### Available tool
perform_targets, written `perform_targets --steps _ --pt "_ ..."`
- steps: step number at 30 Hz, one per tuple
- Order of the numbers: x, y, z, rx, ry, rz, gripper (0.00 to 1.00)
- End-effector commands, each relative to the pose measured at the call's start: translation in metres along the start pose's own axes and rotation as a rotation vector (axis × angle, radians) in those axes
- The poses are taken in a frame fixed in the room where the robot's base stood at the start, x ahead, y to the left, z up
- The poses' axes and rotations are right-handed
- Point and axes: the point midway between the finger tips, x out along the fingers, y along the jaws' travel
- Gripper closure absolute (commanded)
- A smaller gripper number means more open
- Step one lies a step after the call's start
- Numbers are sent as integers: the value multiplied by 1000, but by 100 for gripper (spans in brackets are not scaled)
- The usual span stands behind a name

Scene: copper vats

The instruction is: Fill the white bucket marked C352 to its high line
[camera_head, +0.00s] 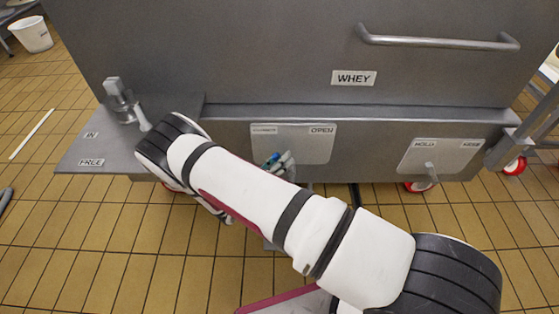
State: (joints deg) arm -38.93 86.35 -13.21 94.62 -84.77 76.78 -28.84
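A white bucket (31,35) stands on the tiled floor at the far upper left; I cannot read any mark or high line on it. A grey vat marked WHEY (230,50) fills the upper middle. Under it, a control plate (315,150) has an OPEN label and a second label too small to read. Small grey parts with a blue-green spot (277,161) show in front of this plate, partly behind my arm. They may be my gripper or a lever; I cannot tell which. My arm hides much of that area, and no fingertips are clear.
A left shelf (75,150) marked IN and FREE carries a grey upright fitting (120,103). A right plate (437,156) marked HOLD has a small lever. A long handle (440,42) crosses the vat front. Red casters (515,166) stand below. The left floor is largely clear.

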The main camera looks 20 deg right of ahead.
Motion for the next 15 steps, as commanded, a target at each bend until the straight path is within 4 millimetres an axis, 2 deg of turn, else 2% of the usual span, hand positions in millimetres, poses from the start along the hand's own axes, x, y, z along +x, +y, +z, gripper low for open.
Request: perform_targets --steps 5,9,10,15 --pt "0 0 0 0 0 0 64" --pt "0 0 0 0 0 0 96" --pt "0 0 0 0 0 0 100" --pt "0 0 0 0 0 0 100"
